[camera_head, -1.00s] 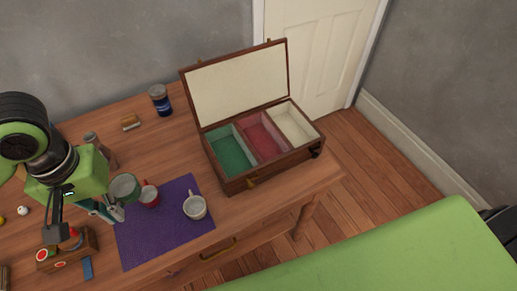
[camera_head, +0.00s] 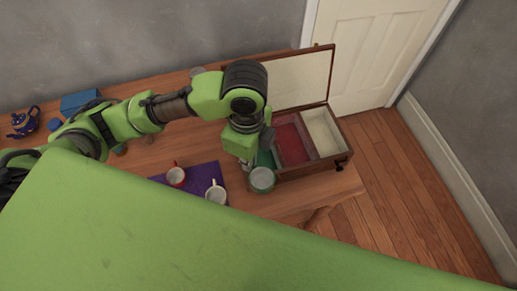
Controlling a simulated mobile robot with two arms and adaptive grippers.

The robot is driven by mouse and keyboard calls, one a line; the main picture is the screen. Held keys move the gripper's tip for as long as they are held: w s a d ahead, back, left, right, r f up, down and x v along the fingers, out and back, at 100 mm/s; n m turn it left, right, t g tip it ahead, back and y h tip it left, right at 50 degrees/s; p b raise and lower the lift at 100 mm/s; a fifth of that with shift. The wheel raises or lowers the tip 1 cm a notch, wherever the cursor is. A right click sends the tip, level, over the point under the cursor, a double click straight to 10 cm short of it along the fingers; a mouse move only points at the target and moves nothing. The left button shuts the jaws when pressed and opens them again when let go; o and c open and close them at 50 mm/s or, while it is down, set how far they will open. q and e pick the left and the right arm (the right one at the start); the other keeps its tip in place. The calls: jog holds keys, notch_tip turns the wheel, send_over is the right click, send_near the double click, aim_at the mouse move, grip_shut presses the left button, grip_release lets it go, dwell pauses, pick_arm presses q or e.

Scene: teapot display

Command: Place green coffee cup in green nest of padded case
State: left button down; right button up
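The green coffee cup (camera_head: 262,180), pale inside, is in my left gripper (camera_head: 247,165) at the front left corner of the padded case (camera_head: 312,167). The gripper's fingers are mostly hidden under my wrist and behind the cup, but the cup has travelled with it. The case stands open with its lid raised. Its green nest (camera_head: 265,158) is at the left, largely covered by my wrist and the cup. The cup overlaps the case's front edge in the picture; I cannot tell its height. My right gripper is out of view.
A red cup (camera_head: 176,177) and a white cup (camera_head: 215,194) stand on the purple mat (camera_head: 203,174). The case's red nest (camera_head: 291,142) and cream nest (camera_head: 323,132) look empty. A blue teapot (camera_head: 25,122) and a blue box (camera_head: 81,101) are at the far left.

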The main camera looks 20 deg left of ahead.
pick_arm(q)
jog(key=w+f+m+p, duration=0.1)
jog(key=w+f, duration=0.2)
jog(key=w, duration=0.1)
jog(key=w+a+f+m, duration=0.1)
jog(key=w+f, duration=0.2)
jog(key=w, duration=0.1)
jog(key=w+a+f+m+p, duration=0.1)
jog(key=w+f, duration=0.2)
jog(key=w, duration=0.1)
jog(key=shift+a+p, duration=0.2)
jog(key=shift+p, duration=0.15)
jog(key=shift+w+a+f, duration=0.15)
jog(key=shift+w+f, duration=0.25)
jog(key=shift+f, duration=0.1)
notch_tip(320, 180, down, 3)
jog(key=shift+f, duration=0.1)
jog(key=shift+f, duration=0.1)
